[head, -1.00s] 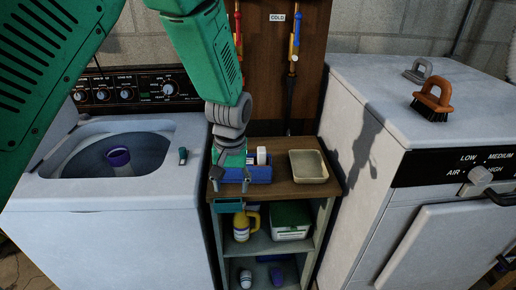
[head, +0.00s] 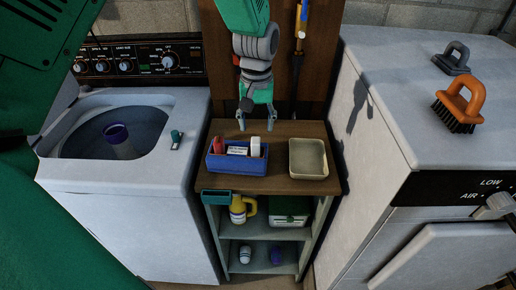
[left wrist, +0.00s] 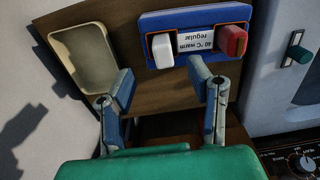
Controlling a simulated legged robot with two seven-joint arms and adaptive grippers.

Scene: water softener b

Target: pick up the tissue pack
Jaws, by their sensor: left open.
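I cannot tell for sure which item is the tissue pack. A blue bin (head: 235,169) on the wooden shelf top holds a red item (head: 219,146), a white label card (head: 237,151) and a small white block (head: 255,147). The white block also shows in the left wrist view (left wrist: 162,50), beside the card and the red item (left wrist: 232,40). My left gripper (head: 256,120) is open and empty, above the shelf top toward the wall, behind the bin. In the left wrist view its fingers (left wrist: 162,80) are spread apart below the bin. My right gripper is not in view.
A beige tray (head: 308,174) stands right of the bin. Lower shelves hold a yellow bottle (head: 238,210), a green-and-white box (head: 289,211) and a purple-blue item (head: 277,256). An open washer (head: 130,225) is left; a dryer (head: 385,130) with two brushes is right.

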